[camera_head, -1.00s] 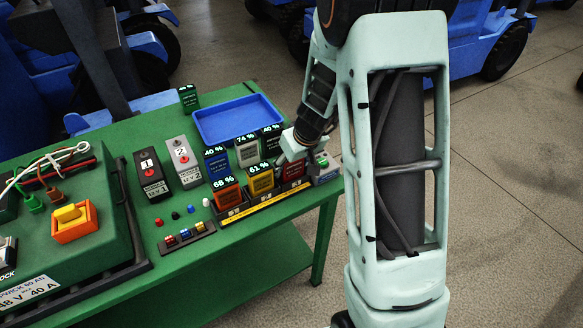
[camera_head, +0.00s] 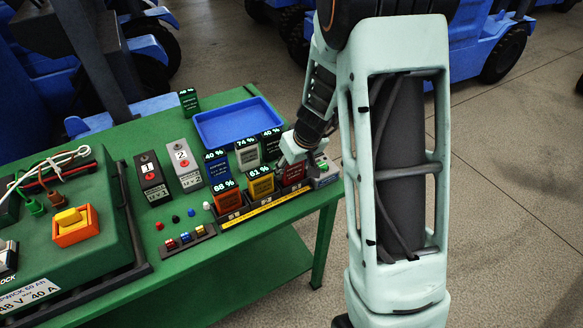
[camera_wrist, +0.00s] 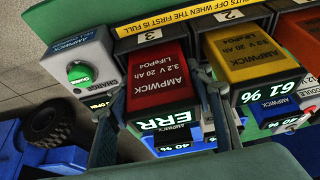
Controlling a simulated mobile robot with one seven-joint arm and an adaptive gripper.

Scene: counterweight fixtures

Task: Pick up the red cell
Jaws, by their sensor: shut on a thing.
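The red cell (camera_head: 293,173) stands at the right end of the front row in the rack on the green table, beside the yellow cell (camera_head: 261,184). My gripper (camera_head: 294,155) is over its top from behind. In the wrist view the red cell (camera_wrist: 158,75) shows an "ERR" display, and my gripper's (camera_wrist: 163,107) two fingers close on its sides. One finger lies between the red cell and the yellow cell (camera_wrist: 245,60). I cannot tell whether the red cell's base is clear of its slot.
A grey charge module with a green knob (camera_wrist: 79,73) is close beside the red cell. An orange cell (camera_head: 227,200) is in the front row; blue, grey and green cells stand behind. An empty blue tray (camera_head: 238,122) lies at the back.

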